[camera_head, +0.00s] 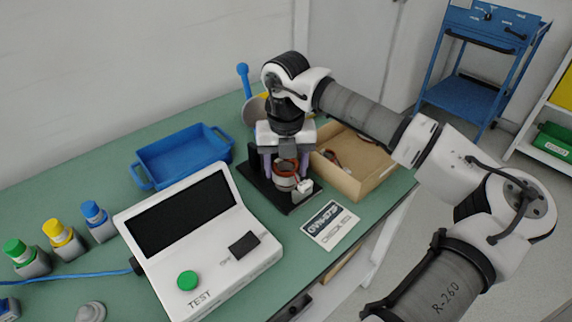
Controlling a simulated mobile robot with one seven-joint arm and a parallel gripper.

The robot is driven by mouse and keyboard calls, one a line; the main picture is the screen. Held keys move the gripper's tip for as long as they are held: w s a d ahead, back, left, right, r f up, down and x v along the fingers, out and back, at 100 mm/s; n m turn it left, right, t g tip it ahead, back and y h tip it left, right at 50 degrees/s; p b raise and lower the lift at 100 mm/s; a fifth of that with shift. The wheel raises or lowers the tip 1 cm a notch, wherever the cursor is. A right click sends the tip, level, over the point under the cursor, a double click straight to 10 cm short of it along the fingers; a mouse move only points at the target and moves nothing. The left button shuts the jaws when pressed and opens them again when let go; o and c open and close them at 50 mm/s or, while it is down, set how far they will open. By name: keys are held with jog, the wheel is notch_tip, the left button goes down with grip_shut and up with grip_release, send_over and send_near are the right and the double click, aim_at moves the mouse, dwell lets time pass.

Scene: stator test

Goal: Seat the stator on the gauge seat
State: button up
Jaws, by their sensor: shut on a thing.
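The stator (286,178) is a ring-shaped part with copper-coloured windings and a pale body, near the middle of the bench. My gripper (285,163) points down from above and is shut on the stator. The stator is over the dark base of the gauge seat (257,183). A small white block (304,186) shows at the stator's lower right. The gripper and stator hide the middle of the seat, so I cannot tell whether the stator touches it.
A white tester (206,243) with a green button stands front left of the seat. A blue tray (182,153) lies behind it. A cardboard box (371,182) is close on the right. A printed card (330,224) lies in front. Several coloured-cap bottles stand far left.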

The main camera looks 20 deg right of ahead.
jog(key=shift+f, duration=0.3)
jog(key=o, duration=1.3)
notch_tip(320, 180, up, 14)
jog(key=b, duration=0.1)
